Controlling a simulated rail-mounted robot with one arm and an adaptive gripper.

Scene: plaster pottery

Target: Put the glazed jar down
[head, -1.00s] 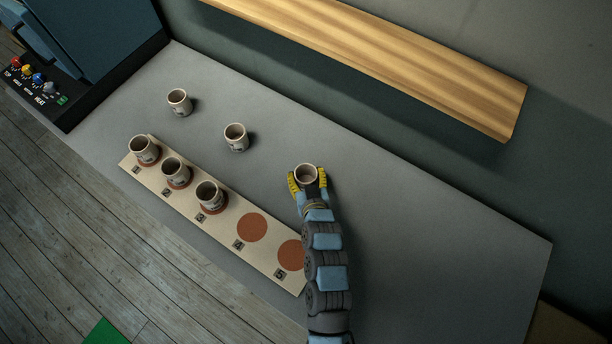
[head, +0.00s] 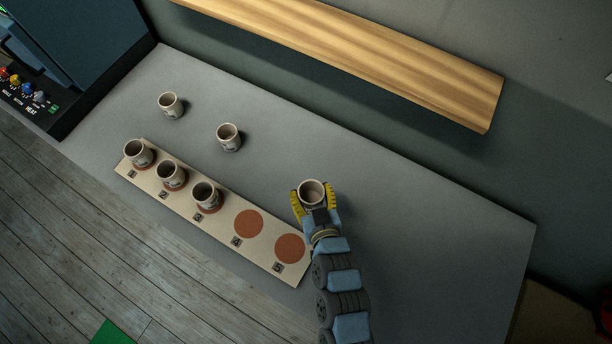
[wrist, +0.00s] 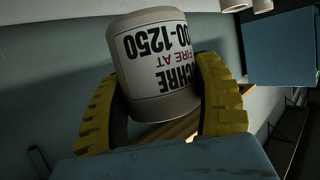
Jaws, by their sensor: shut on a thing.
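My gripper (head: 313,199) has its yellow padded fingers closed around a pale jar (head: 312,188) with a dark inside. In the wrist view the jar (wrist: 158,65) sits between both fingers, and its label with "1250" and "FIRE AT" reads upside down. The jar is right of the tan board (head: 215,222). The board has numbered round brown spots. Jars stand on spots 1 (head: 139,152), 2 (head: 171,173) and 3 (head: 206,194). Spot 4 (head: 249,226) and spot 5 (head: 290,248) are bare. I cannot tell how high the held jar is above the table.
Two similar jars stand on the grey table (head: 420,240) behind the board, one at the left (head: 171,105) and one nearer the middle (head: 229,137). A wooden shelf (head: 400,55) runs along the wall. A blue machine with knobs (head: 85,50) stands at the far left. The table's right part is clear.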

